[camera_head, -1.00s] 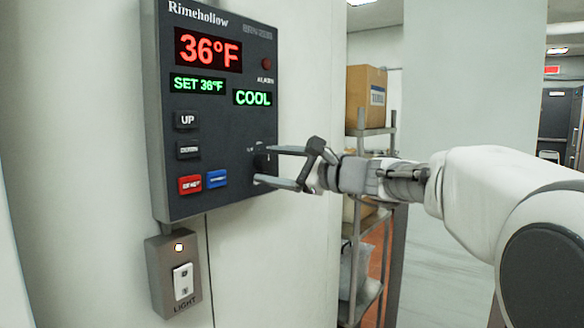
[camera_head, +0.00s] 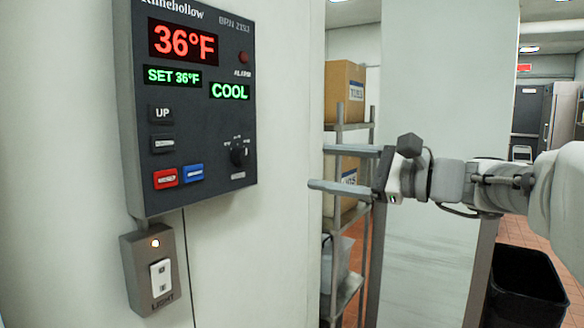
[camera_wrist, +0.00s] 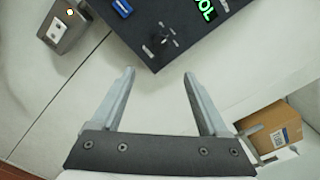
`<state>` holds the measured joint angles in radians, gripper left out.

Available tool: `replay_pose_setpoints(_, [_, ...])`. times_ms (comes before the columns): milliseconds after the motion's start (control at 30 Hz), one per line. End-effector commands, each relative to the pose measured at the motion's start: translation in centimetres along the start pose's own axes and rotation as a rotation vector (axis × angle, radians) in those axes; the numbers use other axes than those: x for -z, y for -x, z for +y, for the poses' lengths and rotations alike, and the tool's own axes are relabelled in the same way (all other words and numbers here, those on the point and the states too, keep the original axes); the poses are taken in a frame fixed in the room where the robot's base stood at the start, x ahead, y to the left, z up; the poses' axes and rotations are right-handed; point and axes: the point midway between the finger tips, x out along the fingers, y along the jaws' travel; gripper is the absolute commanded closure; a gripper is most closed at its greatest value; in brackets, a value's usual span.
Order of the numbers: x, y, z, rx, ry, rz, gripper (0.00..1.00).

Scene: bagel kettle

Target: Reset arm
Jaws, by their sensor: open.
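My gripper (camera_head: 345,168) is open and empty, pointing left toward the wall, to the right of the dark control panel (camera_head: 200,30) and apart from it. In the wrist view its two fingers (camera_wrist: 158,88) are spread with nothing between them. The panel reads 36°F in red, with SET 36°F and COOL in green. A black rotary knob (camera_head: 238,153) sits at its lower right; it also shows beyond the fingers in the wrist view (camera_wrist: 165,38). Nothing touches the knob.
A light switch box (camera_head: 150,290) with a lit orange lamp is below the panel. A metal shelf (camera_head: 370,200) with cardboard boxes (camera_head: 344,85) stands behind my gripper. A black bin (camera_head: 525,290) is on the floor at lower right.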

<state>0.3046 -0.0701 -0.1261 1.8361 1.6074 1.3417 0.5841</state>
Motion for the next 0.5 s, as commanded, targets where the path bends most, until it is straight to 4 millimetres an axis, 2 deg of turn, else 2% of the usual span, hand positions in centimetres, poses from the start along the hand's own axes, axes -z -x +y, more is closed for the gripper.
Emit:
replay_pose_setpoints(333, [-0.1,0.1,0.2,-0.007,0.005,0.004,0.22])
replay_pose_setpoints(433, [-0.5,-0.1,1.6,-0.052,0.038,0.031,0.22])
replay_pose_setpoints(500, [-0.8,-0.3,3.8,-0.118,0.09,0.071,0.22])
